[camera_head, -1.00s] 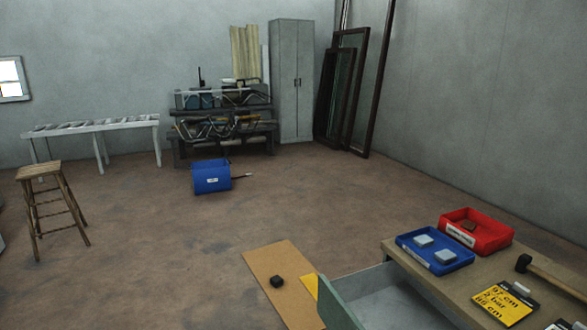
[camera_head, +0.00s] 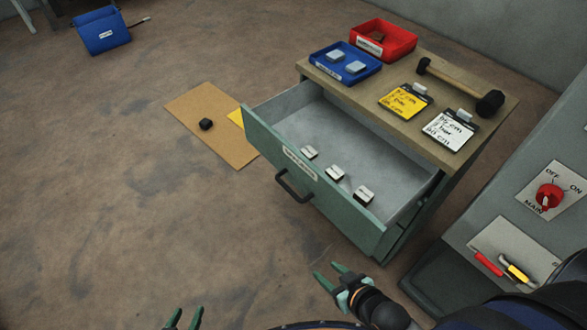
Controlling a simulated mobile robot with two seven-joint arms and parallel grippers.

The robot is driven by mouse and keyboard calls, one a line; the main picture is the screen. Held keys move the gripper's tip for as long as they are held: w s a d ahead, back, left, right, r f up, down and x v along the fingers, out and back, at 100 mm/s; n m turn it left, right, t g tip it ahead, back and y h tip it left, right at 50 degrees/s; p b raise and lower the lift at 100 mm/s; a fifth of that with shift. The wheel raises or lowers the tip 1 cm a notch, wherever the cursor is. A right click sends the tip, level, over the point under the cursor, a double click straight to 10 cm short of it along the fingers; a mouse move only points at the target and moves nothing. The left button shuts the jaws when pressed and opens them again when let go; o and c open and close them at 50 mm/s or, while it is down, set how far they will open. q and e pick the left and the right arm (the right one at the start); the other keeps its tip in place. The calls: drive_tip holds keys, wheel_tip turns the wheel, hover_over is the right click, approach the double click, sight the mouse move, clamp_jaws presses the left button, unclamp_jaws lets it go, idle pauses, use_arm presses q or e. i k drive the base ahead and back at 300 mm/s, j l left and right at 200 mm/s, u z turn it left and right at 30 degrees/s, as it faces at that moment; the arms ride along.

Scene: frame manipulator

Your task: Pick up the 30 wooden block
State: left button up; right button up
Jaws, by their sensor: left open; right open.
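No number 30 can be read on any block. The open drawer (camera_head: 262,140) holds small dark blocks with whitish tops in a row behind its front: a left block (camera_head: 309,153), a middle block (camera_head: 334,173) and a right block (camera_head: 364,195). A brown block (camera_head: 376,37) lies in the red tray (camera_head: 405,48). My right gripper (camera_head: 327,270) is open and empty, in front of the drawer cabinet at the lower middle. My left gripper (camera_head: 187,313) is open at the bottom edge, with only its fingertips showing, apart from everything.
A blue tray (camera_head: 358,79) with two pale blocks, a yellow note (camera_head: 404,102), a white note (camera_head: 447,132) and a mallet (camera_head: 458,84) are on the cabinet top. A brown board (camera_head: 212,108) with a dark block lies on the floor. The drawer handle (camera_head: 292,187) sticks out.

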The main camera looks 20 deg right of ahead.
sight(335, 174)
drive_tip(key=z, duration=0.95)
